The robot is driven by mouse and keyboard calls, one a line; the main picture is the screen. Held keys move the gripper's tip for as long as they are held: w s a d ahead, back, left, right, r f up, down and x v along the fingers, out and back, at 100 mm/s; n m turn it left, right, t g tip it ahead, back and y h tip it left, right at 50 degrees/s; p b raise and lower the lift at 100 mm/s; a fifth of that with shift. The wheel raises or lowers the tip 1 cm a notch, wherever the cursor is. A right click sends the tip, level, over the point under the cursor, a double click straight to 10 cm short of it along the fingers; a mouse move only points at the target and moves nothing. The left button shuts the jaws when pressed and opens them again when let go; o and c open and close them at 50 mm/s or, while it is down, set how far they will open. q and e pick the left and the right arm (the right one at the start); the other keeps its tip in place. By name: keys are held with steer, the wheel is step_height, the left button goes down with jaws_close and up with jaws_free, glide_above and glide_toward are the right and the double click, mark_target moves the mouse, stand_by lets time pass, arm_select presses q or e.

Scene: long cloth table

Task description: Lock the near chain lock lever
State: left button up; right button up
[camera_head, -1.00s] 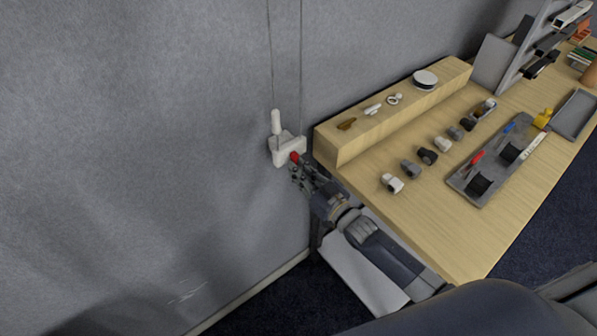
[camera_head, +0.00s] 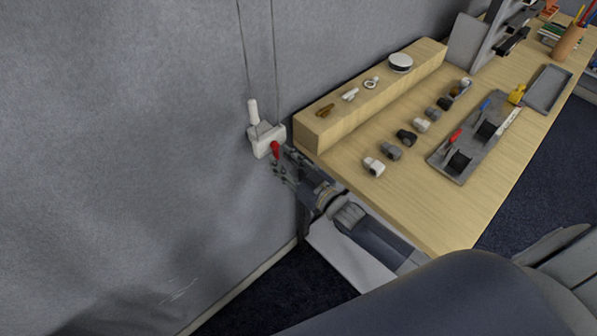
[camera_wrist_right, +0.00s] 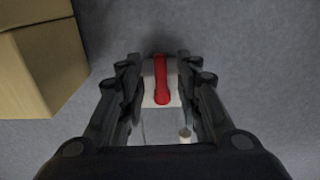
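The chain lock is a white block (camera_head: 263,139) with an upright white handle, hanging by the grey wall at the left end of the wooden table. Its red lever (camera_head: 275,151) points downward on the block's near face. In the right wrist view the red lever (camera_wrist_right: 161,80) stands upright in the picture, in front of the white block (camera_wrist_right: 149,99). My right gripper (camera_head: 284,164) is just below and right of the lever. In the wrist view its fingers (camera_wrist_right: 160,75) are spread on both sides of the lever, with gaps showing. My left gripper is not in view.
A wooden ledge (camera_head: 372,101) on the table (camera_head: 400,205) stands close to the right of the lock. Several small knobs and a grey tray (camera_head: 440,165) with tools lie farther right. Two thin chains or cords (camera_head: 274,60) run up from the block.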

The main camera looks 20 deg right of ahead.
steer(key=v, duration=1.1)
steer(key=s+d+f+m+g+h+b, duration=0.15)
steer(key=s+f, duration=0.25)
steer(key=f, duration=0.6)
steer(key=s+d+f+g+h, duration=0.2)
steer(key=s+f+g, duration=0.15)
steer(key=f, duration=0.75)
steer(key=s+d+f+g+h+b, duration=0.15)
steer(key=s+f, duration=0.25)
steer(key=f, duration=0.6)
steer(key=s+a+f+g+b, duration=0.1)
steer(key=s+f+g, duration=0.3)
steer(key=s+f, duration=0.5)
steer(key=s+a+f+g+h, duration=0.1)
steer(key=s+f+g, duration=0.4)
steer(key=s, duration=1.4)
step_height(320, 180, down, 5)
steer(key=shift+a+r+b, duration=0.25)
steer(key=shift+a+b, duration=0.15)
steer(key=shift+a, duration=0.5)
steer(key=shift+s+g, duration=0.1)
steer(key=shift+g, duration=0.15)
